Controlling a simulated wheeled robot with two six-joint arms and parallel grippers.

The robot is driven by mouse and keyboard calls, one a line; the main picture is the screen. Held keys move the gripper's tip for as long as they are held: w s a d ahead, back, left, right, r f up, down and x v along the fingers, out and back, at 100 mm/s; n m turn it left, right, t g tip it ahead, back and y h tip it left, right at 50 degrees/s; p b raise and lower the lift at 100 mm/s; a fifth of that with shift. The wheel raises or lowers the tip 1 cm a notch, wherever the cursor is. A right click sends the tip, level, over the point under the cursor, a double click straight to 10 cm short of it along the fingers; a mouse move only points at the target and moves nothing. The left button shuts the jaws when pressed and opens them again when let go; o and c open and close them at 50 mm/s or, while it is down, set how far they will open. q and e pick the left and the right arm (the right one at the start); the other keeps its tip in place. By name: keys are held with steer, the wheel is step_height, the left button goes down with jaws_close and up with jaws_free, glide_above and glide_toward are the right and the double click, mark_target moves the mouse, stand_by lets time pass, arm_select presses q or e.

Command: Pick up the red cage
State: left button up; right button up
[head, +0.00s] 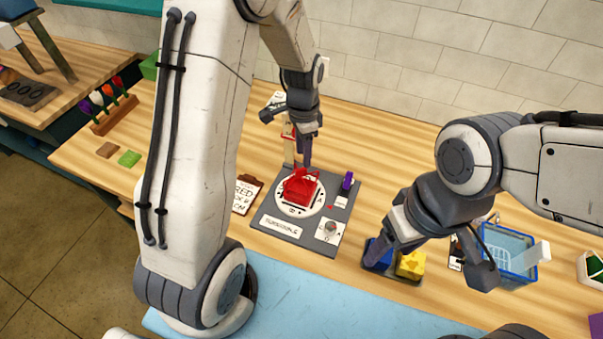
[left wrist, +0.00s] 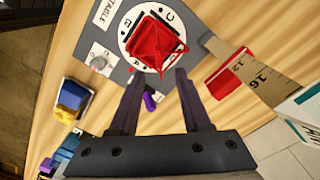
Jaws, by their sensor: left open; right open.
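The red cage (head: 300,187) sits on a round white lettered turntable (head: 283,203) on a grey board. It also shows in the left wrist view (left wrist: 157,42), just beyond my fingertips. My left gripper (head: 305,160) is above and behind the cage in the head view. In the left wrist view, its two fingers (left wrist: 160,76) are apart with nothing held between them, and the cage is clear of them. My right gripper (head: 430,265) is open over a tray with a blue piece (head: 378,255) and a yellow piece (head: 411,264); contact cannot be told.
A small purple object (head: 348,181) and a dial (head: 329,229) are on the board beside the turntable. A clipboard (head: 246,194) lies left of the board. A blue basket (head: 508,255) stands at the right. A ruler-like marked strip (left wrist: 255,78) shows in the left wrist view.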

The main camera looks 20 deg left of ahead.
mark_target(303, 169)
arm_select(q)
step_height(303, 169, down, 5)
steer(key=shift+s+r+p, duration=0.15)
steer(key=shift+r+p, duration=0.05)
steer(key=shift+p, duration=1)
steer(key=shift+f, duration=0.4)
steer(key=shift+c, duration=0.3)
jaws_close()
